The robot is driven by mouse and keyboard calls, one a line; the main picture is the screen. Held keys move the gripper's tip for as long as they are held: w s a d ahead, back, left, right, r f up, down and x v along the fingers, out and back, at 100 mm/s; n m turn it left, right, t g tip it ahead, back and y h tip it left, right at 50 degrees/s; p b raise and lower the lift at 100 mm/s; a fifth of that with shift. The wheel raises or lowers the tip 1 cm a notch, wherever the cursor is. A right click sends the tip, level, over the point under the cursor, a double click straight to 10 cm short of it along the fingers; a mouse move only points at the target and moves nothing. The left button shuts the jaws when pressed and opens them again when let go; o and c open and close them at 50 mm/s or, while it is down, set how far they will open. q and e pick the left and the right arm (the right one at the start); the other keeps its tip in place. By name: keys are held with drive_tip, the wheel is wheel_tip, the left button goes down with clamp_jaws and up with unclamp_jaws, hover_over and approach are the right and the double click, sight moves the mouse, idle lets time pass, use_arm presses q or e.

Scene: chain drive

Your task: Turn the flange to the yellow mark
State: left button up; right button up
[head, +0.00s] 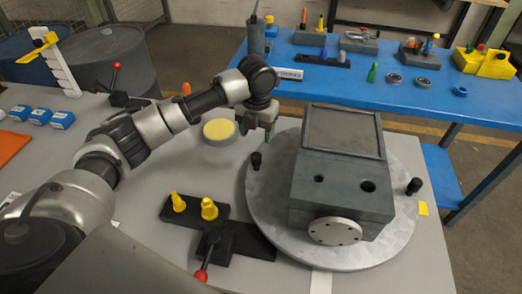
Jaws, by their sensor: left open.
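A large round grey plate (266,205), likely the flange, lies on the grey table. It carries a dark box-shaped housing (345,190) and two black knobs, one at its left (256,161) and one at its right (414,186). A small silver disc with holes (335,231) is on the housing's front. The yellow mark (423,208) is on the table beside the plate's right edge, close to the right knob. My left gripper (256,136) is open, fingers down, above and apart from the left knob. My right gripper is out of view.
A black fixture with yellow pegs (209,208) and a red-tipped lever (202,274) stands left of the plate. A yellow-topped disc (219,130) is near my left arm. Blue boxes (40,115) are at far left. A blue bench (400,100) with tools stands behind.

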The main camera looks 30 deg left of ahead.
sight(256, 154)
use_arm(q)
drive_tip(key=f, duration=0.2)
drive_tip(key=s+f, duration=0.1)
drive_tip(key=f, duration=0.1)
drive_tip(key=shift+f+p, duration=0.2)
drive_tip(key=shift+p, duration=0.1)
drive_tip(key=f, duration=0.4)
drive_tip(key=shift+w+f, duration=0.15)
drive_tip(key=shift+w, duration=0.1)
drive_tip(key=shift+f, duration=0.65)
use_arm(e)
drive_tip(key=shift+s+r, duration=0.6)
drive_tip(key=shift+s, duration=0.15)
use_arm(q)
drive_tip(key=shift+p, duration=0.3)
clamp_jaws()
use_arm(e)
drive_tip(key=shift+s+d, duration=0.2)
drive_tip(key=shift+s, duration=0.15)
